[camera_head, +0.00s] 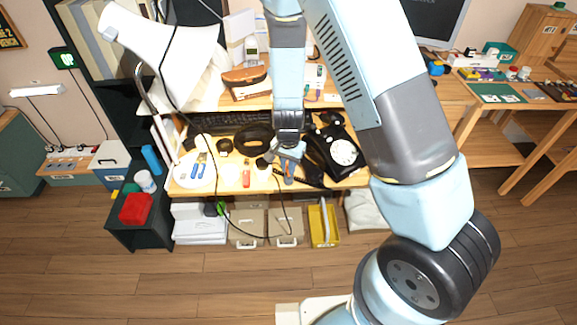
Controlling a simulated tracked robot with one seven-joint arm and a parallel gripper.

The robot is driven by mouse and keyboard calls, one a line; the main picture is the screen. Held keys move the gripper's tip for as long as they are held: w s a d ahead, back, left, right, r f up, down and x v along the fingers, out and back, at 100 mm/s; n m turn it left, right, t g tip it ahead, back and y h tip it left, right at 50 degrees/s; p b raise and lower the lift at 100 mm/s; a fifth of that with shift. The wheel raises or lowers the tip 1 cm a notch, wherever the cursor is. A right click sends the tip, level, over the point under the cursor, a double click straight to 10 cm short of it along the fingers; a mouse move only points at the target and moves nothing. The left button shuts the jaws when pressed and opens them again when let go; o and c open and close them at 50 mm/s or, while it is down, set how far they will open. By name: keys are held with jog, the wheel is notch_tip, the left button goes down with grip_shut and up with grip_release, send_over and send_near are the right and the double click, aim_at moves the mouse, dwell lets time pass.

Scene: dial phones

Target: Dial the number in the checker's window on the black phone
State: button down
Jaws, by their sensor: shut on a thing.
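The black phone (342,150) with a white round dial stands on the desk, right of my gripper and partly beside my arm. A long black handset (315,168) lies at an angle along the phone's left side. My gripper (289,170) is low over the front of the desk, pointing down, at the left of the handset. It is shut, apparently on the handset; the contact is small and dark here. Part of the desk behind the gripper is hidden by my arm. I cannot make out the checker's window or any number.
Left on the desk are a white round plate (195,170) with blue-handled tools, a red item (246,179) and a black coil (254,138). A large white lamp (165,45) rises at the left. A yellow bin (323,225) stands below. The floor in front is clear.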

jog(key=shift+f, duration=1.25)
dwell(0.4)
jog(key=c, duration=1)
grip_release()
jog(key=shift+c, duration=0.2)
jog(key=shift+r, duration=0.15)
notch_tip(320, 180, up, 14)
jog(key=shift+f, duration=0.25)
